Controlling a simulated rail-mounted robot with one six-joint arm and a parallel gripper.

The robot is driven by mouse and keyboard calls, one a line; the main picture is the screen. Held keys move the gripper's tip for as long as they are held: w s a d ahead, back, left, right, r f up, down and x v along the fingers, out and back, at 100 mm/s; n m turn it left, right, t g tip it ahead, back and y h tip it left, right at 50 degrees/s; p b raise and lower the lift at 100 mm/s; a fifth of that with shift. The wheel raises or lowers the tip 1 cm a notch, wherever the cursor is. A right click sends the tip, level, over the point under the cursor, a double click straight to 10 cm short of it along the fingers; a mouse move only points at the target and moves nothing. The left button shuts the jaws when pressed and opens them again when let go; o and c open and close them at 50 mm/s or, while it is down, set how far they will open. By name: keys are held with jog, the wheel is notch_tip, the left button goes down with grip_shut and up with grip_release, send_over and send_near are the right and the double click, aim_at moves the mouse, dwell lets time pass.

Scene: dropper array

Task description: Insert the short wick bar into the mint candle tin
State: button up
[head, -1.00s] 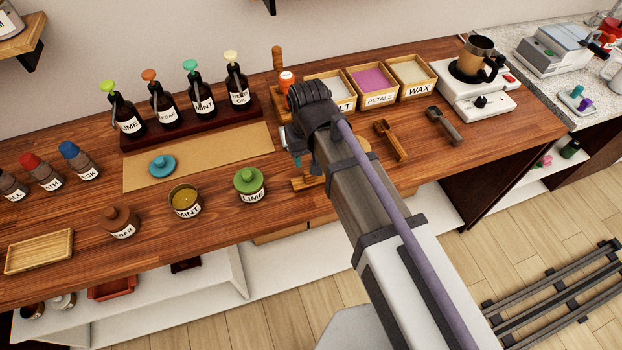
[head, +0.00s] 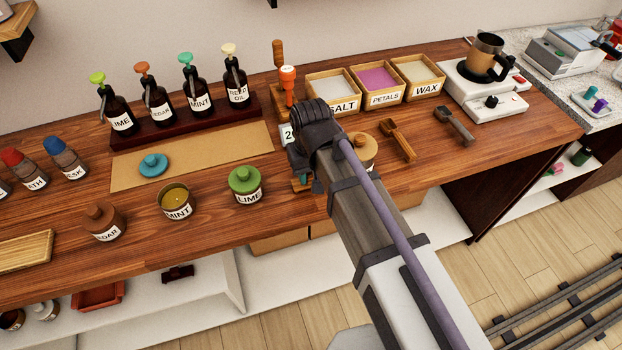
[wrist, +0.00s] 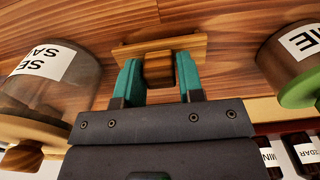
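The mint candle tin (head: 177,205) stands uncovered on the wooden counter, between the cedar tin and the lime tin, with yellowish contents. In the wrist view a wooden bar (wrist: 195,41) with a block-shaped grip (wrist: 158,69) lies on the counter; it appears to be the short wick bar. The teal fingertips of my gripper (wrist: 160,78) stand on both sides of that grip, very close to it. I cannot tell whether they press on it. In the head view my arm hides most of the bar and gripper (head: 302,178).
The green-lidded lime tin (head: 245,184) stands between my gripper and the mint tin. A sea salt jar (wrist: 55,75) is close on the other side. A blue lid (head: 153,165) lies on the tan mat (head: 215,155). Pump bottles and several ingredient boxes stand behind.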

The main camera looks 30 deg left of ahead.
jog(key=c, duration=0.5)
jog(key=shift+o, duration=0.2)
notch_tip(320, 180, up, 5)
jog(key=p, duration=0.5)
jog(key=shift+r, duration=0.15)
